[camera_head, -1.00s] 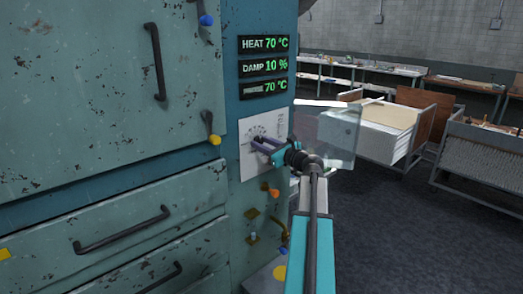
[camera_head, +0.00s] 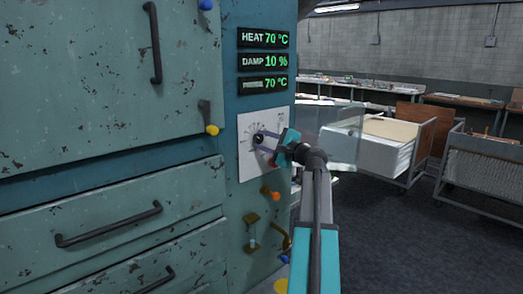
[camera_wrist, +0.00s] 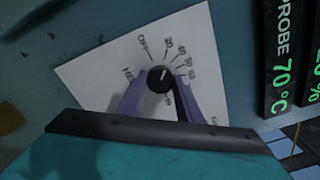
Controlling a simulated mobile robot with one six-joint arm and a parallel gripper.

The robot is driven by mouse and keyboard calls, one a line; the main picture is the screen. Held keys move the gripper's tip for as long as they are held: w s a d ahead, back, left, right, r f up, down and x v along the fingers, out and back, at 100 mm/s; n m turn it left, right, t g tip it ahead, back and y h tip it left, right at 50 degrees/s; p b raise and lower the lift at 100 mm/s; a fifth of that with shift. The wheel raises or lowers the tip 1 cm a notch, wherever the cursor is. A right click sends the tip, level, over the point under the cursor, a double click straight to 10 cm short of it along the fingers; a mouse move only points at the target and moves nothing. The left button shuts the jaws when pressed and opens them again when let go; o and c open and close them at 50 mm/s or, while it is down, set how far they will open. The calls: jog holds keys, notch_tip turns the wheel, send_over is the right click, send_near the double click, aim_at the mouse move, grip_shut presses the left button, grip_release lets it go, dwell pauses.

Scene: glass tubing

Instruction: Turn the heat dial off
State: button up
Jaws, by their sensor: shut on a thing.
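The heat dial is a small black knob (camera_wrist: 160,79) with a pale pointer mark, on a white plate (camera_wrist: 92,77) printed with "OFF" and a ring of numbers. The mark points up, slightly right in the wrist view, between "OFF" and the higher numbers. My gripper (camera_wrist: 161,88) has its two purple fingers on either side of the knob and is shut on it. In the head view my gripper (camera_head: 262,139) reaches the plate from the right, and the fingers partly hide the dial.
The display above the plate reads HEAT 70 °C (camera_head: 263,39), DAMP 10 % and a third 70 °C line. Below the plate are an orange knob (camera_head: 270,194) and brass valves (camera_head: 251,230). A clear pane (camera_head: 343,140) stands right of the gripper. Carts stand farther right.

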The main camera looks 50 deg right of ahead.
jog(key=n+b, duration=0.6)
jog(key=shift+f, duration=0.2)
jog(key=shift+r+n+b, duration=0.25)
jog(key=shift+n+b, duration=1.45)
jog(key=o, duration=1)
jog(key=shift+o, duration=0.2)
jog(key=shift+s, duration=0.1)
jog(key=s+a, duration=0.1)
jog(key=s, duration=1.2)
jog(key=shift+s, duration=0.35)
